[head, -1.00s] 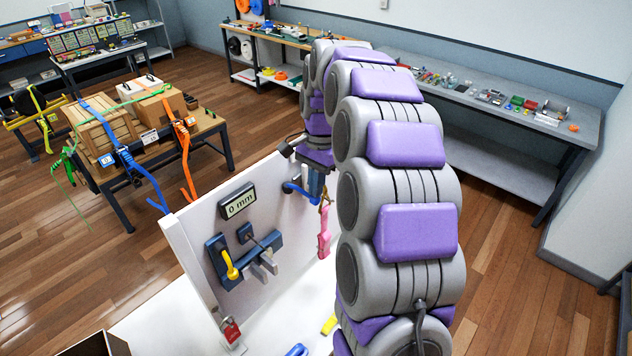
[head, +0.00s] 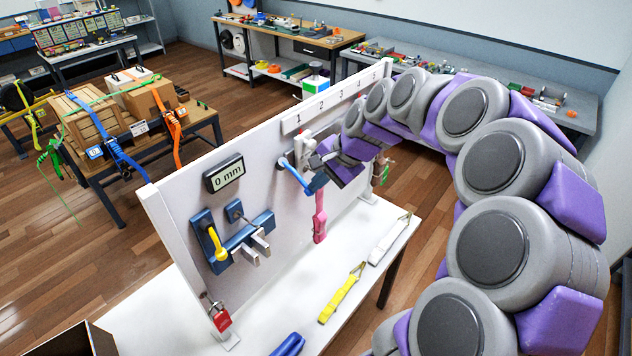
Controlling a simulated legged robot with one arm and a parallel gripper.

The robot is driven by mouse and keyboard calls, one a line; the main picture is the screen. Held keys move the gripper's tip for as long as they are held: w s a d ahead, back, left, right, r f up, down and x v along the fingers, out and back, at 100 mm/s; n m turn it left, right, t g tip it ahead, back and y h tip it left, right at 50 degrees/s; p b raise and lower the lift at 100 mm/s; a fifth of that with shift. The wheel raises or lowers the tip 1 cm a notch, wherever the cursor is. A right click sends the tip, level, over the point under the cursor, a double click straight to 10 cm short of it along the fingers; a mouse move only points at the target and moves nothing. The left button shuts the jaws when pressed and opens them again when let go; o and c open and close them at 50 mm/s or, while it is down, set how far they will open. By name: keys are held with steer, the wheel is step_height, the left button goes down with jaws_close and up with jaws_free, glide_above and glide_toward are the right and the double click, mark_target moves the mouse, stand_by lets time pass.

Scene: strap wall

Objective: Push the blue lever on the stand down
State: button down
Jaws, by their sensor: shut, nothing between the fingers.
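The white upright panel of the stand (head: 265,150) stands on a white table. The blue lever (head: 296,176) is mounted near the panel's middle; its arm slopes down to the right and ends in a wider blue end. My gripper (head: 322,168) is shut and empty, just right of the lever and close to its wide end. I cannot tell whether they touch. My arm comes in from the right and hides part of the panel behind it.
A display (head: 224,174) reads 0 mm. Left on the panel is a yellow handle (head: 217,244) on a blue bracket. A pink strap (head: 320,217) hangs below the lever. A red padlock (head: 220,318) hangs low. A yellow strap (head: 342,293) and white strap (head: 389,240) lie on the table.

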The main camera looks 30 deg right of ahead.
steer(key=w+a+f+t+y+b, duration=0.1)
steer(key=w+f+t+b, duration=0.3)
steer(key=f+b, duration=0.5)
steer(key=shift+a+f+n+t+y, duration=0.2)
steer(key=shift+f+n+t+y, duration=0.1)
steer(key=shift+f+t+y, duration=0.3)
steer(key=shift+f, duration=0.15)
stand_by(0.5)
